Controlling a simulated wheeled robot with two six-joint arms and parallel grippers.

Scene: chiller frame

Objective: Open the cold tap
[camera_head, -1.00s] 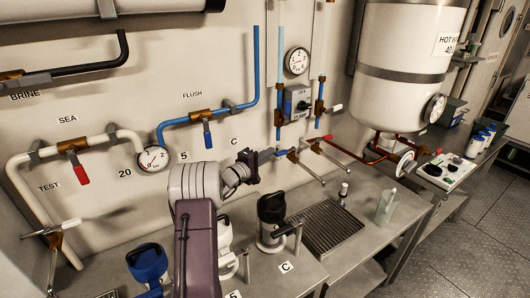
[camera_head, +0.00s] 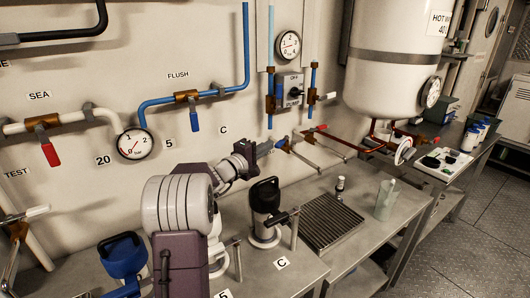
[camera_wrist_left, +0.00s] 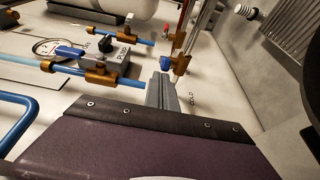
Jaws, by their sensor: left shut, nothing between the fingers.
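The cold tap (camera_head: 284,144) is a brass tap with a small blue handle on the wall behind the counter, with a long spout. In the left wrist view its blue handle (camera_wrist_left: 165,64) shows just beyond my fingertips, near a label reading COLD. My left gripper (camera_head: 264,149) is shut and empty, its tip close to the left side of the blue handle. In the left wrist view my shut fingers (camera_wrist_left: 161,92) point at the tap. I cannot tell whether they touch it. My right gripper is not in view.
A tap with a red handle (camera_head: 316,129) is just right of the cold tap. The pump switch box (camera_head: 292,88) and blue pipes are above.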

